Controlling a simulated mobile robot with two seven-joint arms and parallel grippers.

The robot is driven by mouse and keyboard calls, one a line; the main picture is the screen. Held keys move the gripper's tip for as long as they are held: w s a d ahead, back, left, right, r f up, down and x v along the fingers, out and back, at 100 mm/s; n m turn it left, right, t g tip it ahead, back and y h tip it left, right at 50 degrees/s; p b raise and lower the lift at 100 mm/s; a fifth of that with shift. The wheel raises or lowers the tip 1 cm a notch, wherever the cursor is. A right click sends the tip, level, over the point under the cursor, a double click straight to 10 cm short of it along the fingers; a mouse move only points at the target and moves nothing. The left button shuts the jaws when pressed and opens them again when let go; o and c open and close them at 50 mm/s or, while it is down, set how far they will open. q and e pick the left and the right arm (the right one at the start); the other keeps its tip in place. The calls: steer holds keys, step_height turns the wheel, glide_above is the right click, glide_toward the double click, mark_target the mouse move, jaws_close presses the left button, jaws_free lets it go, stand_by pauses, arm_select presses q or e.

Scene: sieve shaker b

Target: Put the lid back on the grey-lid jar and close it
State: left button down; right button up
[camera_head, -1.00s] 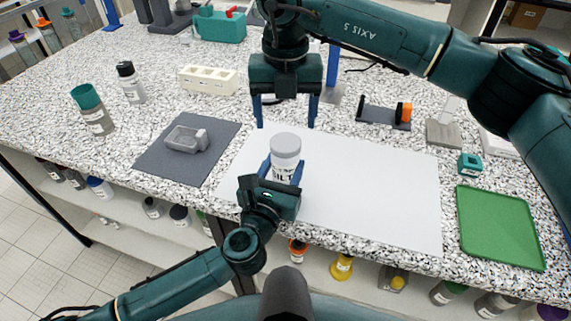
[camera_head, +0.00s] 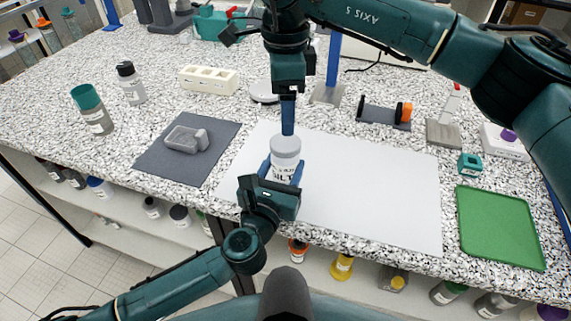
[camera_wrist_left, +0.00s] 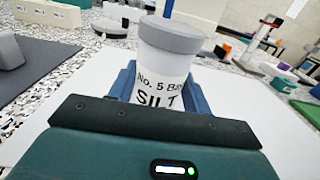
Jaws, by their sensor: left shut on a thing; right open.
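The jar (camera_head: 284,166), white with a "SILT" label, stands upright near the front of the white mat. Its grey lid (camera_head: 286,145) sits on its mouth; whether it is fastened I cannot tell. My left gripper (camera_head: 281,172) is shut around the jar's body; its blue fingers flank it in the left wrist view, where the jar (camera_wrist_left: 163,90) and lid (camera_wrist_left: 169,34) show clearly. My right gripper (camera_head: 288,131) points down just above the lid, seen edge-on, its fingers lined up one behind the other. It is open; whether it touches the lid I cannot tell.
The white mat (camera_head: 370,190) is otherwise clear. A grey mat (camera_head: 160,160) with a grey tray-like piece lies at left, a green tray (camera_head: 500,228) at right. A cream rack (camera_head: 208,79), a teal-capped bottle (camera_head: 92,109) and an orange-ended holder (camera_head: 384,115) stand farther back.

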mark_target(286, 142)
steer(key=shift+f, duration=4.05)
steer(key=shift+c, duration=0.4)
steer(key=c, duration=0.9)
steer(key=o, duration=1.1)
steer(key=shift+o, duration=0.2)
step_height(286, 142, up, 12)
